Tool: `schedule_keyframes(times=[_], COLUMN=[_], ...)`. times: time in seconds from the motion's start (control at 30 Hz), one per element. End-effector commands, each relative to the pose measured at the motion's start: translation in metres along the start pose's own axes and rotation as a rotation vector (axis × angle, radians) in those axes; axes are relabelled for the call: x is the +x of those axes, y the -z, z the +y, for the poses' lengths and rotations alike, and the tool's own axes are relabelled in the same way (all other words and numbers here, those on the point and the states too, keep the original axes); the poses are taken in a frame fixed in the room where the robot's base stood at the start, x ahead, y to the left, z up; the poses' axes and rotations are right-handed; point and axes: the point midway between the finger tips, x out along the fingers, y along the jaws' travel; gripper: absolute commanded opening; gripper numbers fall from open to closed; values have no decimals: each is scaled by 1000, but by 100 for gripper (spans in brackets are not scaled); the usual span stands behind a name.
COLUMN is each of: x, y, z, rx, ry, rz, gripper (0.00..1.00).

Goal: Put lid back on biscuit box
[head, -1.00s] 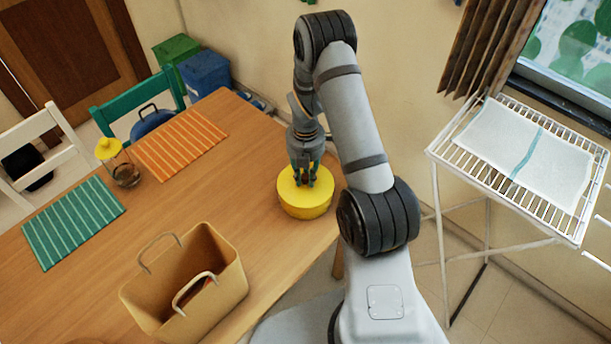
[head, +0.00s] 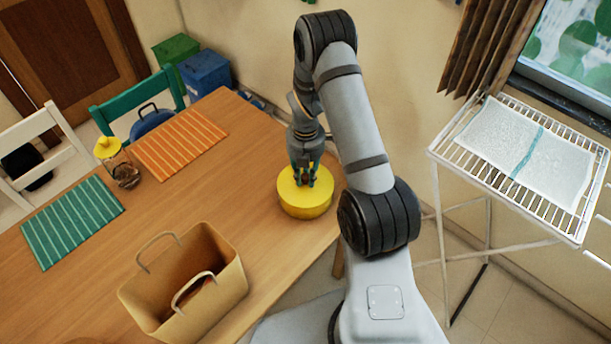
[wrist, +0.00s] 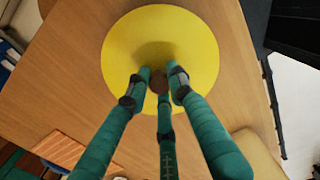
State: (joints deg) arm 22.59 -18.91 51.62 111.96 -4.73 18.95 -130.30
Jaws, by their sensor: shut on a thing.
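The yellow round lid (head: 291,191) is at the right edge of the table, on top of the round yellow biscuit box (head: 306,212), whose side shows below it. In the wrist view the lid (wrist: 190,35) fills the upper middle and covers the box's opening. My gripper (head: 305,180) points down over the lid's middle. Its green fingers (wrist: 158,80) are shut on the lid's small dark knob (wrist: 158,82). The lid looks level with the box; I cannot tell whether it is fully seated.
A tan basket (head: 200,285) with handles stands at the table's front. A jar with a yellow top (head: 118,165) stands at the left, between a green mat (head: 75,222) and an orange mat (head: 180,143). A white rack (head: 440,150) stands to the right. The table's middle is clear.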

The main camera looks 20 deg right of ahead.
Motion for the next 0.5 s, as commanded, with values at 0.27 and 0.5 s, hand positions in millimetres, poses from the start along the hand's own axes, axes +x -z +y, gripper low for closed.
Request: schedule_keyframes(times=[0.27,0.5], x=[0,0], y=[0,0], z=[0,0], rx=[0,0], ry=[0,0], rz=[0,0], gripper=[0,29])
